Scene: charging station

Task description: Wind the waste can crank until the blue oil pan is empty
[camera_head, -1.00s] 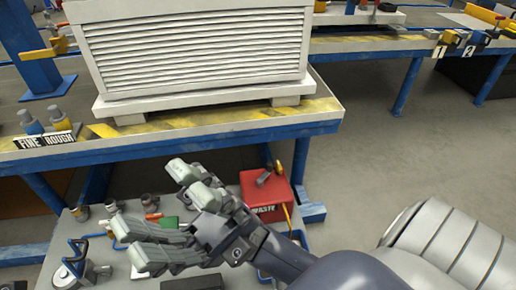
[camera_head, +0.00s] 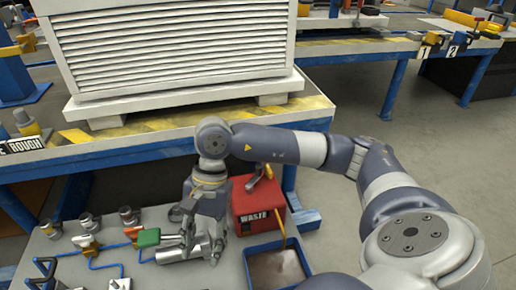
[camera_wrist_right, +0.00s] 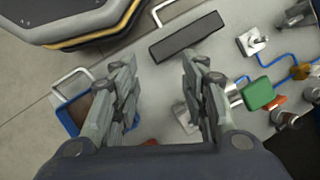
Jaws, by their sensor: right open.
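A yellow hose runs from the can into the blue oil pan (camera_head: 248,249), which holds brown liquid. My right gripper (camera_head: 195,250) is low over the grey plate, left of the can and pan, and apart from the crank. In the right wrist view its two sides (camera_wrist_right: 158,72) are spread open and empty, with the pan (camera_wrist_right: 68,122) at the left. My left gripper is not in view.
A green-handled valve (camera_head: 149,237) and blue pipes lie on the plate just left of my right gripper. The yellow-striped bench (camera_head: 165,135) carries a large louvred box (camera_head: 170,50) above. Clear floor (camera_head: 350,110) lies to the right.

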